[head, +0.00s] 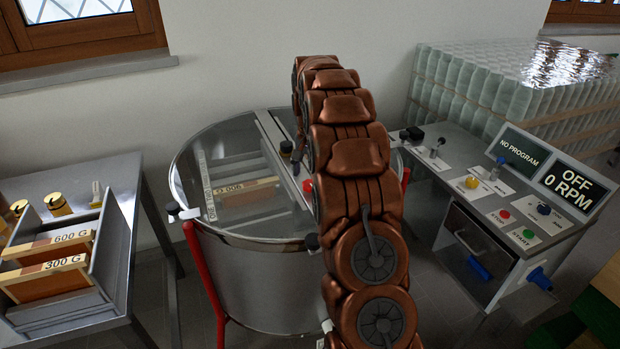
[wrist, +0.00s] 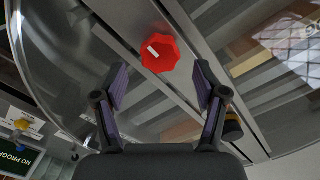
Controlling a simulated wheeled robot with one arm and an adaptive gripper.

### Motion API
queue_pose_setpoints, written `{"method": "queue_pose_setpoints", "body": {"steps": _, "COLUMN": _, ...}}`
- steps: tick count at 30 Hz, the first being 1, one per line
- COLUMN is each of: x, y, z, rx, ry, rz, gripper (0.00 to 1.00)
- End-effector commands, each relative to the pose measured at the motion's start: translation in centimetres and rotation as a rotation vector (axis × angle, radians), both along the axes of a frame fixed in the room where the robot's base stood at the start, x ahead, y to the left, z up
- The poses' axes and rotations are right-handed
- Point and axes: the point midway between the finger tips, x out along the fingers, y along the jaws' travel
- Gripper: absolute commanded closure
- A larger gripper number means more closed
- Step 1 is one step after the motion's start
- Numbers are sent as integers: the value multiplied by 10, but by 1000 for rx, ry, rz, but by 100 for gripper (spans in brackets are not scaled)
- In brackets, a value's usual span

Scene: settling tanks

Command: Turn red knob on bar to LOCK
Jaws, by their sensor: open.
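The red knob (wrist: 160,53) is a lobed dial with a white mark on its face, on a grey metal bar (wrist: 208,48) across the drum's clear lid. In the wrist view it sits just beyond and between my fingertips. The white mark points to the left and slightly up there. In the head view the knob (head: 307,186) shows beside my arm, which partly hides the bar (head: 272,135). My gripper (wrist: 158,82) is open and empty, apart from the knob. I see no readable LOCK label.
The drum (head: 262,285) has a clear lid with frames inside. A black knob (head: 286,148) is on the bar. A control desk (head: 455,165) with displays reading "NO PROGRAM" and "OFF 0 RPM" stands right. A metal table (head: 120,190) with a frame holder stands left.

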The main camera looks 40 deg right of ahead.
Motion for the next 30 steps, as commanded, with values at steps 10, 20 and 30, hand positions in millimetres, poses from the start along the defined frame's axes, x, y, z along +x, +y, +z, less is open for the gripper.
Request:
{"method": "queue_pose_setpoints", "body": {"steps": 10, "x": -1, "y": 1, "z": -31, "rx": 2, "ry": 3, "rz": 1, "gripper": 28}}
{"method": "queue_pose_setpoints", "body": {"steps": 20, "x": 0, "y": 1, "z": -34, "rx": 0, "ry": 0, "rz": 1, "gripper": 28}}
{"method": "queue_pose_setpoints", "body": {"steps": 30, "x": 0, "y": 0, "z": -34, "rx": 0, "ry": 0, "rz": 1, "gripper": 64}}
